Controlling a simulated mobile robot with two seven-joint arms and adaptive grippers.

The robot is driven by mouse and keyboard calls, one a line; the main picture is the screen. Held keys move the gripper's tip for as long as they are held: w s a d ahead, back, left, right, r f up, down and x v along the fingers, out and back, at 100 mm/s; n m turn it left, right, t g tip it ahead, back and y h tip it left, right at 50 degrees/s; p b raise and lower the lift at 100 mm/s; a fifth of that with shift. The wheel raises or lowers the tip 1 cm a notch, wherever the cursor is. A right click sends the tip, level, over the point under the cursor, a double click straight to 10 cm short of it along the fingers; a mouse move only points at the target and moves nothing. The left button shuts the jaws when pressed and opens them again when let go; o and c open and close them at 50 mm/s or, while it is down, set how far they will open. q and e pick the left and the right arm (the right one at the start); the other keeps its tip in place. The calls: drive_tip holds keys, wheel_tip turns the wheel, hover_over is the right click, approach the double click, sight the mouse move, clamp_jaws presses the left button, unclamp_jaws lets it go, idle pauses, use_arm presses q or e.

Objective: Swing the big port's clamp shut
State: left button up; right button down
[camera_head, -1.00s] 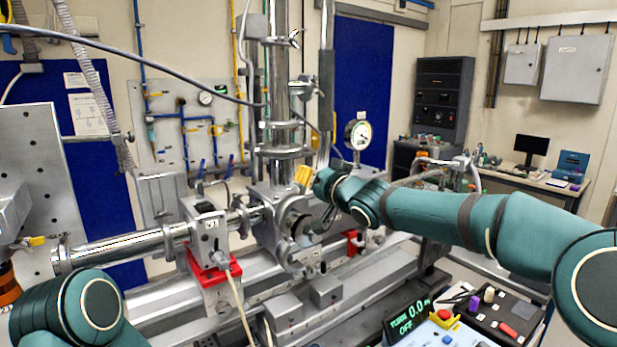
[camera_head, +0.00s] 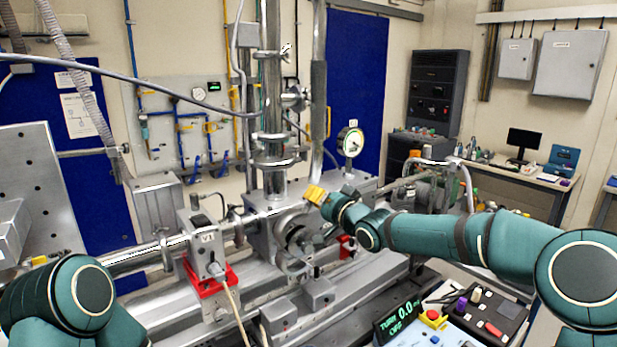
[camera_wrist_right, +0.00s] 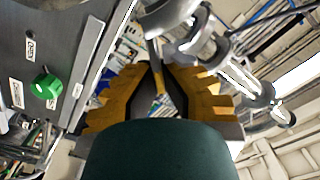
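The big port (camera_head: 293,228) is a round metal opening on the front of the silver chamber, in the middle of the head view. A curved metal piece (camera_head: 290,263), apparently its clamp, hangs at its lower edge, away from the port face. My right gripper (camera_head: 314,194) has yellow fingers, just above and right of the port. In the right wrist view the fingers (camera_wrist_right: 158,72) are apart. A thin dark piece with a yellow end shows between them; I cannot tell if they touch it. Silver round fittings (camera_wrist_right: 178,22) lie beyond the tips. My left gripper is out of view.
A valve block marked V1 (camera_head: 202,248) on a red bracket stands left of the port. A dial gauge (camera_head: 350,142) rises behind my right gripper. A control box (camera_head: 440,325) is at the lower right. Metal rails (camera_head: 345,290) run below the chamber.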

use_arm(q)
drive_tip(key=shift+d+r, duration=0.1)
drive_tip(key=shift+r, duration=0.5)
use_arm(e)
drive_tip(key=w+d+f+m, duration=0.1)
drive_tip(key=f+m, duration=0.3)
drive_tip(key=f, duration=0.1)
drive_tip(key=w+d+f+m, duration=0.1)
drive_tip(key=d+f+m, duration=0.1)
drive_tip(key=f+m, duration=0.3)
drive_tip(key=shift+w+d+f, duration=0.25)
drive_tip(key=shift+d+f, duration=0.05)
drive_tip(key=shift+f, duration=0.25)
drive_tip(key=c, duration=1.1)
unclamp_jaws()
drive_tip(key=shift+v, duration=5.8)
